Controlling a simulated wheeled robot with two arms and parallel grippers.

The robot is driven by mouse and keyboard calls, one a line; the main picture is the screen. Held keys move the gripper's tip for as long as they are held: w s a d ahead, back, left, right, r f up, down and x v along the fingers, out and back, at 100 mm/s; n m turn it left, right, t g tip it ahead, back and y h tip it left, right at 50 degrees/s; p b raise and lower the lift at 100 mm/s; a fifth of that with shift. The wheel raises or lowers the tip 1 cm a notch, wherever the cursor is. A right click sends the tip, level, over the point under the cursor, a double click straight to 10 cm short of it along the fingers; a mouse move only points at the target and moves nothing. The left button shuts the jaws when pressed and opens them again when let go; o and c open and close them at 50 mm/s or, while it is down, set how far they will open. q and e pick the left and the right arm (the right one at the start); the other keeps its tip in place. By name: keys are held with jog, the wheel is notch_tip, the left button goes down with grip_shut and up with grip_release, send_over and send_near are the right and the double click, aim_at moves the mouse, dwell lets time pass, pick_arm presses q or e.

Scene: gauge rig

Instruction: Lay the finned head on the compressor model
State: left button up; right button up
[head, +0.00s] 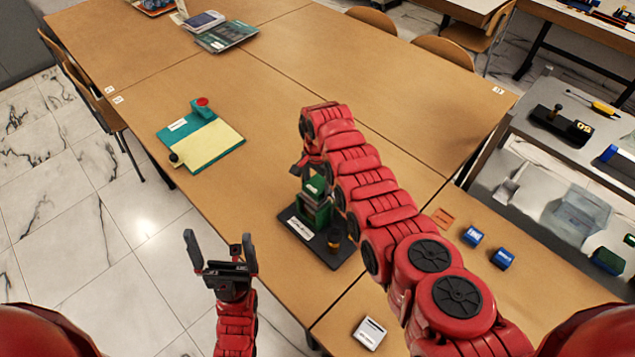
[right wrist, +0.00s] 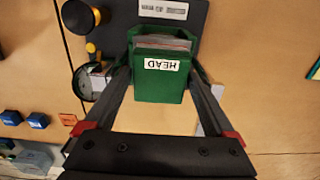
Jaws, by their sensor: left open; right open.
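The green finned head (right wrist: 158,88), with a white HEAD label, is between the two fingers of my right gripper (right wrist: 164,68) in the right wrist view. The fingers stand open along its sides; I cannot tell whether they touch it. In the head view the head (head: 316,186) sits at the top of the green compressor model (head: 318,213), on a dark base plate (head: 325,249). Exact seating is hidden by my right arm and gripper. My left gripper (head: 219,250) is open and empty, left of the table's edge.
A black gauge with yellow knobs (right wrist: 77,16) stands beside the head. A teal board with a yellow sheet (head: 214,146) lies on the left of the table. Blue blocks (head: 472,236) and an orange tag (head: 443,218) lie at right. A white device (head: 369,333) is in front.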

aim_at(318, 184)
jog(key=shift+r, duration=0.3)
jog(key=shift+w+r+b, duration=0.1)
jog(key=shift+r+b, duration=0.2)
jog(key=shift+b, duration=0.05)
notch_tip(318, 184, up, 11)
jog(key=shift+f, duration=0.1)
